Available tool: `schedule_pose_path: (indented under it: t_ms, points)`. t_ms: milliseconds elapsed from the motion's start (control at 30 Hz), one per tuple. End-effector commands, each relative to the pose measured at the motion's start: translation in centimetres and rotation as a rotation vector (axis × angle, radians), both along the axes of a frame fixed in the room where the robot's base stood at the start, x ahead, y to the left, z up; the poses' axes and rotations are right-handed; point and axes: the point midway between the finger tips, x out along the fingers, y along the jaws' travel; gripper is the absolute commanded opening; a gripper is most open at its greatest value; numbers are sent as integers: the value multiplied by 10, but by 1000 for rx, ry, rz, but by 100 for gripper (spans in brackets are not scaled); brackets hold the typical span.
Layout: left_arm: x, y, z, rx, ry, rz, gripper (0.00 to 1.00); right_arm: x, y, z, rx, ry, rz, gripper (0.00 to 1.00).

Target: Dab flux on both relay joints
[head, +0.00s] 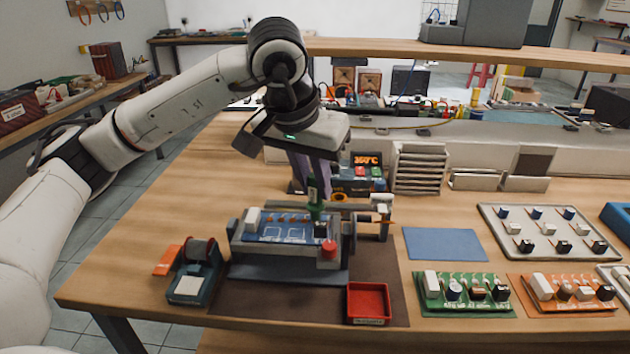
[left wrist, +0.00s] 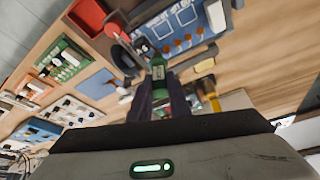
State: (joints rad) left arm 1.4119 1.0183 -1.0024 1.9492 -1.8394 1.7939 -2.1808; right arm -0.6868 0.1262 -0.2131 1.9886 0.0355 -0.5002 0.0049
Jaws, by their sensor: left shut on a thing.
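My left gripper (head: 315,175) is shut on a green flux pen (head: 315,198) and holds it upright, pointing down. It also shows in the left wrist view (left wrist: 158,72), between the dark fingers. A blue circuit board (head: 282,230) sits in a grey holder (head: 240,248) with a red knob (head: 328,249). A white block and several orange parts lie along the board's back edge. The pen's lower end is over the board's right end; I cannot tell if it touches. The board also shows in the left wrist view (left wrist: 178,22). The relay joints are too small to make out.
A solder spool stand (head: 196,268) is left of the holder, and a red tray (head: 368,303) is in front right. A blue mat (head: 444,243), a green board (head: 462,294), an orange board (head: 570,294) and a parts tray (head: 545,231) lie right. A lit station (head: 357,182) stands behind.

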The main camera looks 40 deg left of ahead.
Motion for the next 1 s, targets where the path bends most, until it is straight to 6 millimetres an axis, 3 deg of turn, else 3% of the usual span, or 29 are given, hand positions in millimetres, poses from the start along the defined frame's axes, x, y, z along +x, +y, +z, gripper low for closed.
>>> schedule_pose_path:
  t_ms: [533, 1000]
  points:
    - [-1, 0, 1, 1, 5, -1, 0, 0, 0, 2, 0, -1, 0, 38]
    - [0, 0, 45, 0, 2, -1, 0, 0, 0, 37, 0, 1, 0, 38]
